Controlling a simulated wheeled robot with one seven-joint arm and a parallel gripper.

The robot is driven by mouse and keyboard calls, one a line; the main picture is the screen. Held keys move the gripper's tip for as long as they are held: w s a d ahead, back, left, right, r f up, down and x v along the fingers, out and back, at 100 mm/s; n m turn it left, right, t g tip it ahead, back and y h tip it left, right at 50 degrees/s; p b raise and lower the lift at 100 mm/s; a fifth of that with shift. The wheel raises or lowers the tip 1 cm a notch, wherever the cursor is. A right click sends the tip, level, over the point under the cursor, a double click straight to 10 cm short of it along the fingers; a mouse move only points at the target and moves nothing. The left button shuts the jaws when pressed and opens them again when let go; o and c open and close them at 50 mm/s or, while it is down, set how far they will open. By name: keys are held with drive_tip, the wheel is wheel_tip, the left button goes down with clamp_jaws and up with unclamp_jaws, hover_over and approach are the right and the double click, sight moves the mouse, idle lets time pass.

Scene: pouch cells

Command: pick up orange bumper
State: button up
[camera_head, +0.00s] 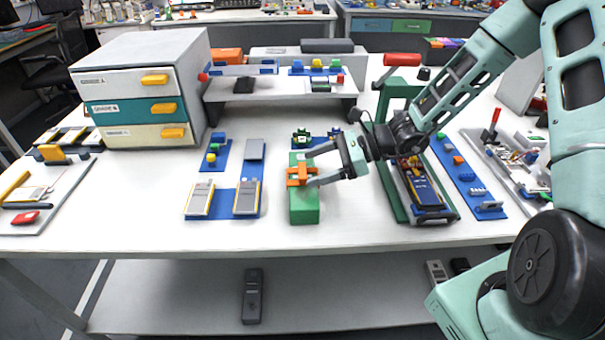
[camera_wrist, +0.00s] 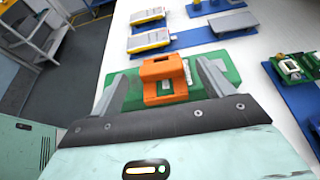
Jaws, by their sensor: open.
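The orange bumper (camera_head: 300,174) sits on a green block (camera_head: 304,206) near the middle of the table. In the wrist view the orange bumper (camera_wrist: 163,78) lies between my two fingers, above the green base (camera_wrist: 125,92). My gripper (camera_head: 325,165) is at the bumper, with a finger on either side of it. The fingers (camera_wrist: 165,85) are spread, and I see a gap beside the bumper. Whether a finger touches it is hard to tell.
A blue mat (camera_head: 224,204) with pouch cells lies to the left. A green frame (camera_head: 391,190) with a loaded tray stands close on the right. A grey raised shelf (camera_head: 282,88) is behind. A drawer cabinet (camera_head: 145,88) stands at the left. The table's front strip is clear.

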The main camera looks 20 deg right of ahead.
drive_tip(key=shift+x, duration=1.1)
drive_tip(key=c, duration=1.1)
drive_tip(key=shift+o, duration=0.2)
drive_tip(key=shift+r, duration=0.1)
drive_tip(key=shift+r, duration=0.55)
wheel_tip(320, 180, up, 2)
drive_tip(key=shift+w+r, duration=0.1)
drive_tip(key=s+d, duration=0.3)
drive_tip(key=d, duration=0.5)
drive_tip(key=s+d+b, duration=0.1)
drive_tip(key=s+d, duration=0.1)
drive_tip(key=d, duration=0.7)
drive_tip(key=shift+s, duration=0.35)
